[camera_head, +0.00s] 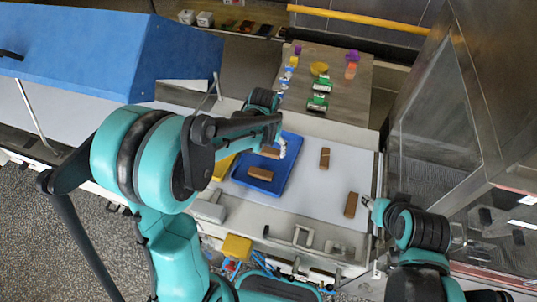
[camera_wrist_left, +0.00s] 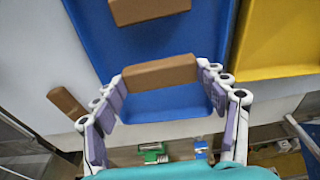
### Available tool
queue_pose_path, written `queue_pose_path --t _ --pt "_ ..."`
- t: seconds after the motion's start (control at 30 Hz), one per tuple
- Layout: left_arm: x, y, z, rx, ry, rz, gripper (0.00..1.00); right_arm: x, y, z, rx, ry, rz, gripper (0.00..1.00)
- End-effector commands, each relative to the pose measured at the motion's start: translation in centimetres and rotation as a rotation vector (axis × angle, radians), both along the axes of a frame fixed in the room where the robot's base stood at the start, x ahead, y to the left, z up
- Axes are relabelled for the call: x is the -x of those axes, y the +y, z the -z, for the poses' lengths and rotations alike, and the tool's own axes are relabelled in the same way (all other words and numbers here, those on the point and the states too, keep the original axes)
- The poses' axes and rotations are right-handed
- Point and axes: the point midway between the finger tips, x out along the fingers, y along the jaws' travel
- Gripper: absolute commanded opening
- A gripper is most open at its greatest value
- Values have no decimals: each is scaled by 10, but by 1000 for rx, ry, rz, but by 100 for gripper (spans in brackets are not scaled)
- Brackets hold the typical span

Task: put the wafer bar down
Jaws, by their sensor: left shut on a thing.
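A brown wafer bar (camera_wrist_left: 160,74) is between the fingers of my left gripper (camera_wrist_left: 162,92), which is shut on it. In the head view this gripper (camera_head: 281,148) is over the upper part of the blue tray (camera_head: 289,172), with the held bar partly hidden by it. I cannot tell whether the bar touches the tray floor. A second bar (camera_head: 260,173) lies in the tray, nearer the front; the left wrist view also shows it (camera_wrist_left: 148,10). My right gripper (camera_head: 369,203) is at the right, close to a bar on the white surface; its opening is unclear.
Two more bars, an upper one (camera_head: 324,158) and a lower one (camera_head: 351,205), lie on the white worktop (camera_head: 310,197) right of the tray. A yellow tray (camera_wrist_left: 281,40) adjoins the blue one. A glazed metal cabinet (camera_head: 435,120) stands at the right.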

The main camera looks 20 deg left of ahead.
Motion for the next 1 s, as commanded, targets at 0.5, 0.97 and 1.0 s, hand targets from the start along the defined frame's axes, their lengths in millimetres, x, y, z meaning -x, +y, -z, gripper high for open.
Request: queue_pose_path --t 0.5,0.97,1.0 --pt "0 -1 34 0 0 0 56 0 0 10 0 0 0 40" --pt "0 -1 36 0 0 0 93 0 0 12 0 0 0 40" --pt "0 -1 35 0 0 0 93 0 0 11 0 0 0 40"
